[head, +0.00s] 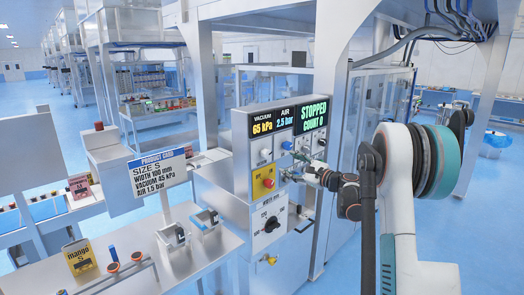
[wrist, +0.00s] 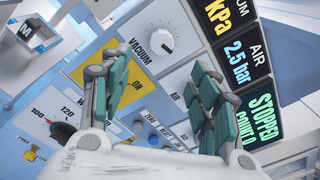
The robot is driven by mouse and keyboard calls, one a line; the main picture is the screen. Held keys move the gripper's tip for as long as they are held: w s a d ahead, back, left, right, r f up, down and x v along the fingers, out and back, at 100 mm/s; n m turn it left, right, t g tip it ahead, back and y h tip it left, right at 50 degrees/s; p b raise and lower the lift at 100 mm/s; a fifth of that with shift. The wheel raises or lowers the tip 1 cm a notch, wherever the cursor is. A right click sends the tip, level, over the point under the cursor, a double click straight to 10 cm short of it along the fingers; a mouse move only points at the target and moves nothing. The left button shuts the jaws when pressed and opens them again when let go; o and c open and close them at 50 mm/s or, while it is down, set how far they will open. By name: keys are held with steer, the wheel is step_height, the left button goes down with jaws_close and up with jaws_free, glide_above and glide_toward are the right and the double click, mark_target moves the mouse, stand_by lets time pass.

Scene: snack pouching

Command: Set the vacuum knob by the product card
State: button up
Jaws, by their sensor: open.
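The vacuum knob (wrist: 160,40) is a white dial labelled VACUUM, in the upper middle of the wrist view; in the head view it is the left dial (head: 265,154) under the displays. The vacuum display (head: 262,122) reads 65 kPa. The product card (head: 160,173) reads size S, width 100 mm, vacuum 45 kPa, air 1.5 bar. My gripper (wrist: 157,64) is open and empty, its green-padded fingers apart in front of the panel, with the knob between and beyond their tips. In the head view my gripper (head: 292,175) is small, right of the yellow switch plate.
The air display (head: 285,118) reads 2.5 bar and the status display (head: 313,115) reads STOPPED, COUNT 0. A yellow plate with a red switch (head: 268,183) and a black width dial (head: 272,224) lie lower. A mango box (head: 79,256) stands on the front-left table.

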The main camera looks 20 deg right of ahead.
mark_target(269, 155)
steer(key=x, duration=1.3)
steer(key=shift+w, duration=0.4)
steer(key=shift+c, duration=0.5)
steer(key=c, duration=1)
